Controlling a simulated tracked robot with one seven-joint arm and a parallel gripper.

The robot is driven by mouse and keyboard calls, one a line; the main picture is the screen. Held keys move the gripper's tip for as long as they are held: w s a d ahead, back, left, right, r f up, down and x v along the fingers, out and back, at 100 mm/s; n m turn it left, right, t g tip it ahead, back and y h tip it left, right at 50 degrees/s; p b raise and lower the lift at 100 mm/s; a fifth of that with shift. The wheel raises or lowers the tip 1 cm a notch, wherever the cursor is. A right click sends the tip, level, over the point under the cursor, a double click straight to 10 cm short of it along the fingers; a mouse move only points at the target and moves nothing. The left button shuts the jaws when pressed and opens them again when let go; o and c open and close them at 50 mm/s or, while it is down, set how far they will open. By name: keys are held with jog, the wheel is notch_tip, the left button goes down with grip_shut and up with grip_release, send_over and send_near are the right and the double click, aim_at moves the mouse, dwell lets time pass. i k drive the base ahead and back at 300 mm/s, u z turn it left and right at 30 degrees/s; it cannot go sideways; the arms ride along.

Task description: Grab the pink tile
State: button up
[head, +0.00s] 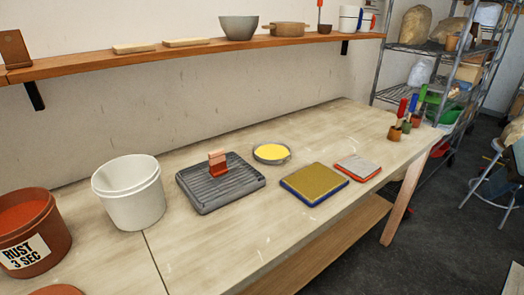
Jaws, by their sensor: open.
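The pink tile (217,157) stands upright on a dark grey ribbed rack (240,186) on the workbench, in the middle of the head view. Its upper part is pale pink and its lower part is red-orange. I cannot tell whether it sits in a groove of the rack. My gripper is not in view, and nothing is seen touching the tile.
Left of the rack stand a white bucket (134,204) and a rust bucket (27,232) marked "RUST 3 SEC". A yellow-filled bowl (271,153), a yellow-topped pad (314,184) and a grey-topped pad (358,167) lie right. A wooden shelf (190,55) runs above.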

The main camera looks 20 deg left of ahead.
aim_at(217, 162)
jog(key=z, duration=0.75)
jog(key=k, duration=1.3)
jog(key=u, duration=2.1)
jog(key=k, duration=0.1)
jog(key=z, duration=0.1)
jog(key=i, duration=1)
jog(key=z, duration=0.05)
